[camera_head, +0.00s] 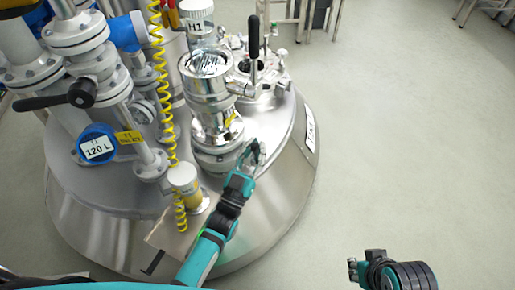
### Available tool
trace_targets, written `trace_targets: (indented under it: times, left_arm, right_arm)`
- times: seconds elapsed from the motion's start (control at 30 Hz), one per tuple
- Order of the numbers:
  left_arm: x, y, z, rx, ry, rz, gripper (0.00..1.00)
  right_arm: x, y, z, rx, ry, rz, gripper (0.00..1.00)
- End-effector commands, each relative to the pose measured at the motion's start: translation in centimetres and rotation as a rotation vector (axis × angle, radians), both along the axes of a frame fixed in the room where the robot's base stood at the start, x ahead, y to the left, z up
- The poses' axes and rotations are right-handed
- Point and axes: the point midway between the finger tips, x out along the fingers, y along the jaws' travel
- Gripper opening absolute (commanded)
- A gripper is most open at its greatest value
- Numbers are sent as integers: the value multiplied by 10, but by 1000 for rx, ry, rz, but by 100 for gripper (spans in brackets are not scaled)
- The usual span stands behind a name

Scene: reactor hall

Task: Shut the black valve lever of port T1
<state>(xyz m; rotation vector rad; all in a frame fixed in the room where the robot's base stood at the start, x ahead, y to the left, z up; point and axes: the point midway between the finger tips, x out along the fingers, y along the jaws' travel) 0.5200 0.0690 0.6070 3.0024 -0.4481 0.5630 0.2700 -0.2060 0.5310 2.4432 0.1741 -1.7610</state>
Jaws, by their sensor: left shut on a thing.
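The black valve lever (42,103) sits at the left on a flanged steel pipe, beside a yellow T1 INLET tag (128,137). It points left, across the pipe. My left gripper (251,152) is well to the right of this lever, apart from it. It is shut at the foot of the steel H1 port (212,120), on a small metal part that its fingers mostly hide. My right gripper (354,270) is at the bottom right over the floor, away from the vessel. Its fingers are too small to judge.
A blue round gauge (97,144) marked T1 120 L stands below the lever. A coiled yellow hose (163,90) hangs between the T1 pipe and the H1 port. Another black lever (254,36) stands upright behind H1. The floor on the right is clear.

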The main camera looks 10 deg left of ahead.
Motion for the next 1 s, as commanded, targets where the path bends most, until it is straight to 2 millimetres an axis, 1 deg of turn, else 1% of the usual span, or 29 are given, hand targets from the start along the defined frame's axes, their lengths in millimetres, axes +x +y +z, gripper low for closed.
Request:
trace_targets:
  times: [0.03,0.1,0.17,0.2,0.27,0.3,0.43,0.53,0.7,0.8,0.9,1.0]
  left_arm:
    - [-2,0,-6,-4,-14,-1,0]
    - [-5,1,-7,-11,-35,-1,0]
    - [-7,2,-8,-17,-54,-1,0]
    - [-8,2,-9,-21,-68,-1,0]
    - [-10,2,-10,-26,-87,-1,0]
    - [-11,3,-11,-30,-101,-1,0]
    - [-15,4,-13,-42,-140,-1,0]
    - [-17,5,-14,-49,-166,-1,0]
    - [-21,6,-15,-61,-200,-1,0]
    - [-22,6,-16,-65,-213,-1,0]
    - [-23,6,-16,-68,-225,-1,0]
    - [-23,7,-16,-70,-231,-1,0]
  right_arm:
    - [17,5,-2,16,-75,6,0]
    - [44,13,6,42,-208,17,0]
    - [66,21,14,67,-321,26,0]
    - [80,26,22,83,-396,32,0]
    - [99,32,34,108,-511,40,0]
    - [111,37,44,124,-586,45,0]
    - [139,50,79,178,-819,60,0]
    - [152,57,106,216,-979,69,0]
    - [162,65,145,269,-1193,80,0]
    - [163,68,162,291,-1283,84,0]
    - [162,69,174,308,-1349,86,0]
    - [162,70,182,318,-1388,87,0]
